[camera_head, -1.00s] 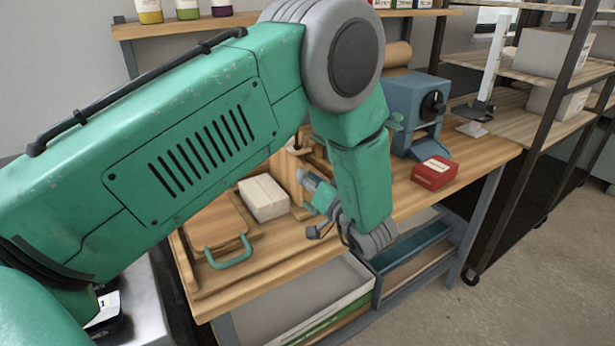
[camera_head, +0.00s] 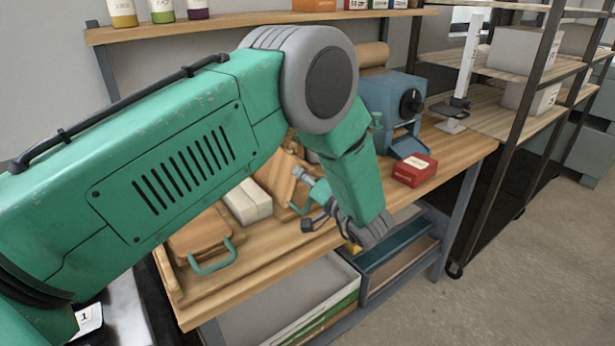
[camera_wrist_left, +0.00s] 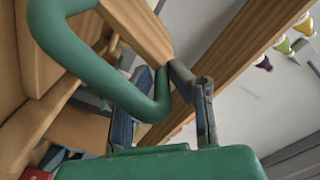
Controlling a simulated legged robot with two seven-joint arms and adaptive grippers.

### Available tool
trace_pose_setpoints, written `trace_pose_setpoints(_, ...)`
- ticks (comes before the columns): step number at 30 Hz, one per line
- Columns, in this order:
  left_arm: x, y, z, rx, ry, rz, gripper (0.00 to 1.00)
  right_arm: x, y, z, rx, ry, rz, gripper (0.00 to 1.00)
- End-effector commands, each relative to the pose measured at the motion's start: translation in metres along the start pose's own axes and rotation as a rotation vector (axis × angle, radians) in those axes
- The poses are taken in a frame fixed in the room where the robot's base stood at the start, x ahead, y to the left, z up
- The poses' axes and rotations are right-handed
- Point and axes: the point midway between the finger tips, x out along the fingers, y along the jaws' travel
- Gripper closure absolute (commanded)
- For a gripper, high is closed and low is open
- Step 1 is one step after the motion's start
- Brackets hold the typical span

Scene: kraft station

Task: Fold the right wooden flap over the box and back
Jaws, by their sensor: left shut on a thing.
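A pale box (camera_head: 247,203) sits on the wooden bench fixture. The right wooden flap (camera_head: 277,180) stands tilted beside the box, on its right, partly hidden by my left arm. My left gripper (camera_head: 304,178) is at this flap, shut on its green handle (camera_head: 297,209). In the left wrist view the handle (camera_wrist_left: 75,85) curves down between the fingers (camera_wrist_left: 165,108), with the flap's wood (camera_wrist_left: 140,28) behind. The left wooden flap (camera_head: 196,229) lies flat to the left of the box, its own green handle (camera_head: 212,262) toward the front. My right gripper is not in view.
A red box (camera_head: 414,170) and a blue machine (camera_head: 392,103) stand on the bench to the right. A shelf with bottles (camera_head: 162,10) is behind. Open drawers (camera_head: 300,302) are below the front edge. A metal rack (camera_head: 520,120) stands at the right.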

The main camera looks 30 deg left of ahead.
Motion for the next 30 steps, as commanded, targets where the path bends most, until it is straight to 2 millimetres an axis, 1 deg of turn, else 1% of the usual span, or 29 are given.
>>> trace_pose_setpoints(1,0.007,-0.004,0.001,0.001,-0.003,-0.014,1.00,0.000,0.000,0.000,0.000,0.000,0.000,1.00)
trace_pose_setpoints(5,0.006,-0.004,0.000,0.001,-0.003,-0.014,1.00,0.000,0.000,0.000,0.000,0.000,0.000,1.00)
trace_pose_setpoints(6,0.006,-0.004,0.000,0.000,-0.003,-0.014,0.70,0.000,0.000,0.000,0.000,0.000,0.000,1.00)
trace_pose_setpoints(7,0.006,-0.004,0.000,0.000,-0.003,-0.014,0.68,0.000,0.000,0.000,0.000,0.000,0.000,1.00)
trace_pose_setpoints(14,-0.001,-0.003,-0.003,0.000,0.004,-0.011,0.68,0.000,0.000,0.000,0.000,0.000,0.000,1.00)
trace_pose_setpoints(19,-0.014,-0.002,-0.005,0.001,0.008,-0.010,0.68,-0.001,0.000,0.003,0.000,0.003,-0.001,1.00)
trace_pose_setpoints(30,-0.084,0.000,-0.001,0.001,0.002,-0.008,0.68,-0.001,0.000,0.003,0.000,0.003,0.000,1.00)
